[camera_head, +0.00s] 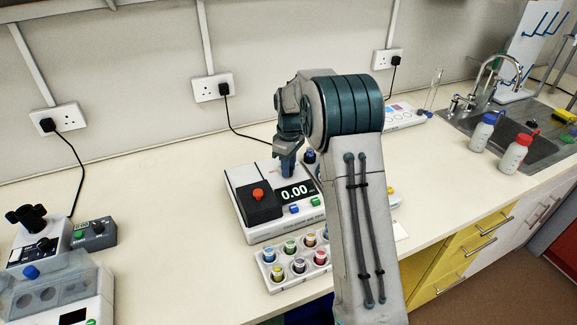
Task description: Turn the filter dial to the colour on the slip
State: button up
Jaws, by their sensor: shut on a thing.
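A white photometer-like instrument (247,232) stands mid-bench, with a 0.00 display (296,192), a black block with an orange-red knob (258,194), and blue and green buttons in front. My gripper (288,172) points down onto its top, just behind the display. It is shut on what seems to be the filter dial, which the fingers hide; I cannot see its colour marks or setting. A dark knob (309,156) shows just right of the fingers.
A white rack (267,279) of several colour-capped vials stands close in front of the instrument, partly behind my arm. Other lab devices (92,236) stand at the left. Two capped bottles (482,133) and a sink (455,119) are at the right.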

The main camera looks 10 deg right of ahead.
jog(key=o, duration=1)
jog(key=shift+r, duration=0.1)
jog(key=r, duration=0.7)
jog(key=r+b, duration=0.1)
jog(key=r, duration=0.5)
jog(key=shift+w+d+r, duration=0.15)
jog(key=shift+w+r, duration=0.05)
jog(key=shift+r, duration=0.15)
